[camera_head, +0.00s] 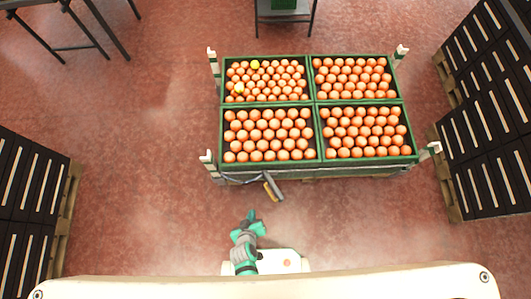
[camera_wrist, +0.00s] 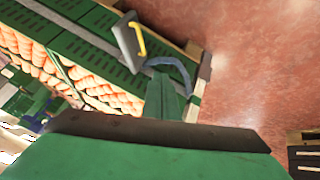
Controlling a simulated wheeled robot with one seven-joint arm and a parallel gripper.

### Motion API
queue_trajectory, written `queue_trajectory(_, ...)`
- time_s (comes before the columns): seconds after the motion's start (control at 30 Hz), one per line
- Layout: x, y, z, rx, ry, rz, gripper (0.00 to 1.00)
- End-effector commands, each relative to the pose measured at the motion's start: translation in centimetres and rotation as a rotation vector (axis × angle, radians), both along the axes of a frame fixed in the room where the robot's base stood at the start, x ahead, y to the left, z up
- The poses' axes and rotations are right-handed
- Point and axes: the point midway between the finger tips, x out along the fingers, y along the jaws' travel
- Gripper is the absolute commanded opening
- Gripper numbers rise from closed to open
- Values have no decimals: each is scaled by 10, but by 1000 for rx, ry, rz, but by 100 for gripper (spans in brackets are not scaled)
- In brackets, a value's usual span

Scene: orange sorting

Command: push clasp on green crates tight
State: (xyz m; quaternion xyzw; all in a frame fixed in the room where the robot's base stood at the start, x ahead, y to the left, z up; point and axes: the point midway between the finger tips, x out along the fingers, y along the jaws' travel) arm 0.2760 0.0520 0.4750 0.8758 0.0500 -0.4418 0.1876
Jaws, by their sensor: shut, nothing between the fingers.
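Four-sided green crates (camera_head: 319,135) filled with oranges stand together in a block in the head view. Their slatted green walls (camera_wrist: 92,58) fill the upper left of the wrist view. The clasp (camera_head: 272,188), dark with a yellow part, hangs at the front side of the block, left of its middle. In the wrist view the clasp (camera_wrist: 128,42) shows its grey body and yellow bar, with a blue strap (camera_wrist: 172,68) curving beside it. My gripper (camera_head: 251,215) is shut and empty, in front of the crates and nearer to me than the clasp. Its fingers (camera_wrist: 163,82) point toward the strap; contact cannot be told.
The crates stand on a base with pale corner posts (camera_head: 212,65). Stacks of black crates on pallets stand at the left (camera_head: 30,195) and right (camera_head: 490,165). A dark-legged table (camera_head: 70,20) is at the upper left. The red floor between is clear.

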Motion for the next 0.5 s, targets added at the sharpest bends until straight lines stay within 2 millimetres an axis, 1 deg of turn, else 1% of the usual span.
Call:
queue_trajectory(0.03,9,0,-15,-36,27,9,0)
queue_trajectory(0.13,17,-3,-35,-96,71,18,0)
queue_trajectory(0.2,21,-6,-43,-126,92,21,0)
queue_trajectory(0.43,29,-11,-58,-161,114,22,0)
queue_trajectory(0.5,33,-12,-64,-160,112,22,0)
